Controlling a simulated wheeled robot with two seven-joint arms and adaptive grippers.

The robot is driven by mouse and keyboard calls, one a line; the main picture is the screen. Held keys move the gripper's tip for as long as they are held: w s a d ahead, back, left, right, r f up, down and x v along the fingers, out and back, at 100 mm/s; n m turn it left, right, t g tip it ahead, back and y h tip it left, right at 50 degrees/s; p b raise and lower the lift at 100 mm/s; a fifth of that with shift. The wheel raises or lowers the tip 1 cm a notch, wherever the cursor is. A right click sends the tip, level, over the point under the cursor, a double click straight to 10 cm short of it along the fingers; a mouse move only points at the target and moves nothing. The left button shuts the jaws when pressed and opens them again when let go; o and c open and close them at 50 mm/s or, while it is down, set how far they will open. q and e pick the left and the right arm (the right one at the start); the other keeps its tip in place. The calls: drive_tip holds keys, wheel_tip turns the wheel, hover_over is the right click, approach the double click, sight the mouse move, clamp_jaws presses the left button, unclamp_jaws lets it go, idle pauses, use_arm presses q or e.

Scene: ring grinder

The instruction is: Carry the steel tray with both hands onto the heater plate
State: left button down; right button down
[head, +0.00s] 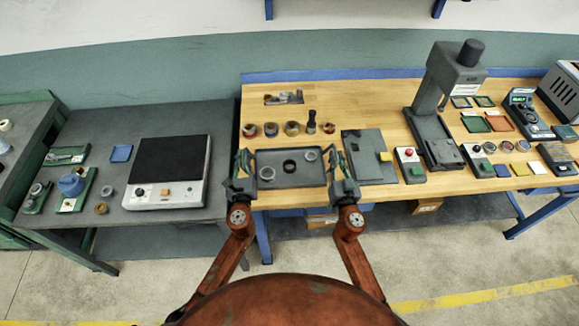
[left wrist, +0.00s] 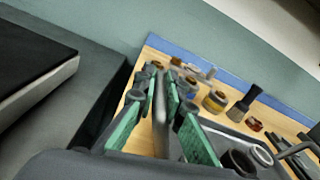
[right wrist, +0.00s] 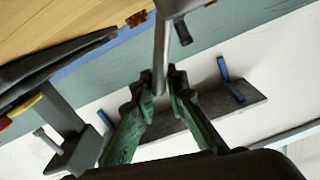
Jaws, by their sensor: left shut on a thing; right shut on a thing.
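The dark steel tray (head: 290,176) is near the left end of the wooden bench, with three rings lying in it. My left gripper (head: 243,165) is shut on the tray's left side; the tray wall (left wrist: 161,125) shows between its green fingers in the left wrist view. My right gripper (head: 335,162) is shut on the tray's right side, and a grey bar-like edge (right wrist: 161,55) runs between its fingers in the right wrist view. Whether the tray touches the bench is unclear. The heater plate (head: 171,162), a black top on a white body, stands on the grey table to the left.
Several small jars (head: 291,128) and a brush (head: 311,121) stand behind the tray. A grey plate with a yellow block (head: 385,157) is close right of my right gripper. A press (head: 442,90) stands farther right.

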use_arm(q)
drive_tip(key=shift+r, duration=0.2)
use_arm(e)
drive_tip(key=shift+d+r, duration=0.1)
drive_tip(key=shift+r, duration=0.1)
idle(0.5)
